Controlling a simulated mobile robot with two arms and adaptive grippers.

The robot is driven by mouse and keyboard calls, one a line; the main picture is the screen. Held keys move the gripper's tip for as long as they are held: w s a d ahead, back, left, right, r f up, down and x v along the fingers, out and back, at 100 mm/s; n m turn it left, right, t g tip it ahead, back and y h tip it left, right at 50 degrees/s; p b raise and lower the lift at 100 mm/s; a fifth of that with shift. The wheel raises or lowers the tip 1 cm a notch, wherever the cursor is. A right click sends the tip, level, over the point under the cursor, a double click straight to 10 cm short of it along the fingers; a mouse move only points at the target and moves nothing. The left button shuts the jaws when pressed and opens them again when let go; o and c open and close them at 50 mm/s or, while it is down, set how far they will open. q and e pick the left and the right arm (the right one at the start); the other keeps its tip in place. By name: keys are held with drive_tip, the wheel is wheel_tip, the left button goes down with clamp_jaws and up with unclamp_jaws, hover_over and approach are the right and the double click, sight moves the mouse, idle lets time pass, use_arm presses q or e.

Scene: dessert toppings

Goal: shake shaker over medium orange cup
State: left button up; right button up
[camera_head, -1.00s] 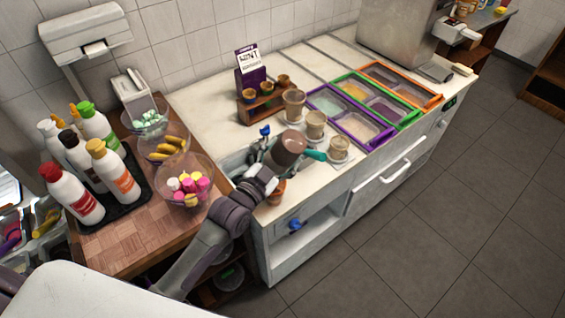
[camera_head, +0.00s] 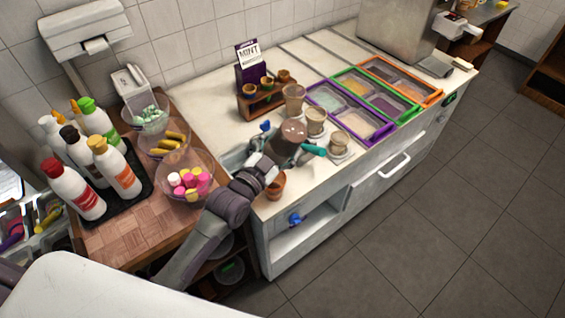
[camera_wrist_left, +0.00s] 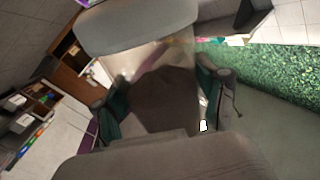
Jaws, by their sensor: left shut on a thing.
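My left gripper (camera_head: 289,139) is shut on a shaker (camera_head: 293,131) with brown contents and holds it above the counter's left end. The shaker also fills the middle of the left wrist view (camera_wrist_left: 160,98), between dark green fingers. Its far end is hard to make out there. Clear cups with brownish contents, one (camera_head: 315,121) in the middle, stand in a row just right of the shaker. An orange-brown cup (camera_head: 275,184) stands at the counter's front edge, below the gripper. I cannot tell which cup is the medium orange one. My right gripper is not in view.
A wooden rack (camera_head: 263,101) with small cups and a purple mint sign (camera_head: 248,66) stand behind. Topping trays with purple, green and orange rims (camera_head: 436,97) lie to the right. Bottles and a candy bowl (camera_head: 186,172) stand on the wooden table at left.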

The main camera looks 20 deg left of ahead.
use_arm(q)
wheel_tip(320, 180, down, 8)
drive_tip(key=b, duration=0.5)
drive_tip(key=shift+b, duration=0.4)
drive_tip(key=shift+r, duration=0.15)
drive_tip(key=shift+p, duration=0.3)
